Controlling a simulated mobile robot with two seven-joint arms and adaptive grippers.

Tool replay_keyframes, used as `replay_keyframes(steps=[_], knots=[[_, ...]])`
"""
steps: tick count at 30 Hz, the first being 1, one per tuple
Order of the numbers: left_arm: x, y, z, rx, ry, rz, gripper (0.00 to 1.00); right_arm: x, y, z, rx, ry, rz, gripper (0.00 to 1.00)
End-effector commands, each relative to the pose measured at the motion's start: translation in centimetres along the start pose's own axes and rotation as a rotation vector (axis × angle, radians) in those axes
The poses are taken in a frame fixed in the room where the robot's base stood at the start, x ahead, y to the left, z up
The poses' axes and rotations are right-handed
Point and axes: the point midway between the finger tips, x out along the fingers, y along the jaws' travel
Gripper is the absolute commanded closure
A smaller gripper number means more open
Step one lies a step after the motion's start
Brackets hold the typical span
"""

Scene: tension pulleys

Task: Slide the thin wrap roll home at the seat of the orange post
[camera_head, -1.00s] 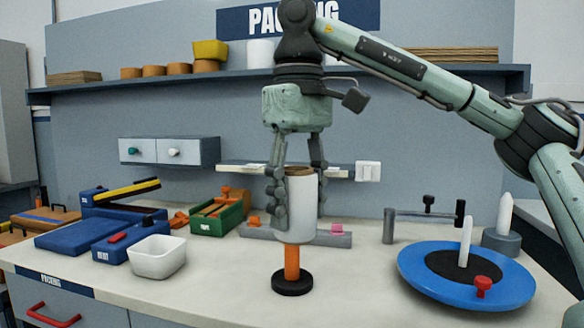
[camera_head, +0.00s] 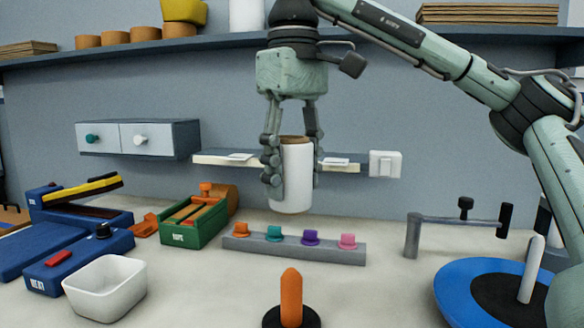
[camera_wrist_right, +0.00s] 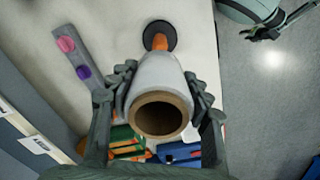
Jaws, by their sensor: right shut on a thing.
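The white wrap roll (camera_head: 292,178) with a brown core is upright in my right gripper (camera_head: 289,180), whose fingers are shut on its sides. The orange post (camera_head: 291,298) stands upright on its round black base (camera_head: 270,318) at the bottom of the head view. A clear gap shows between the roll's lower end and the post's tip. In the right wrist view the roll's open brown core (camera_wrist_right: 160,115) faces the camera, and the orange post (camera_wrist_right: 160,42) shows past its far end. My left gripper is not in view.
A grey rail (camera_head: 290,247) with several coloured knobs lies behind the post. A white bin (camera_head: 105,288) and green tape box (camera_head: 190,224) are at left. A blue disc (camera_head: 455,290) with a white peg is at right. Bench around the post is clear.

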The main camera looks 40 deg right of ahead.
Motion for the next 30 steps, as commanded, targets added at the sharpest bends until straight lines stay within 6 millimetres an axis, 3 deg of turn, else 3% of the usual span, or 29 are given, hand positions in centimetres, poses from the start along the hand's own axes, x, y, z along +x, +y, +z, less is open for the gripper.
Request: replay_keyframes(steps=[21, 30], knots=[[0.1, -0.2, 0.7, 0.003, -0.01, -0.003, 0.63, 5.9, 0.0, 0.0, 0.0, -0.002, -0.001, 0.83], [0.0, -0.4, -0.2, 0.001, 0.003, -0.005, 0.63, 6.9, 0.0, 0.0, 0.001, 0.001, 0.0, 0.83]])
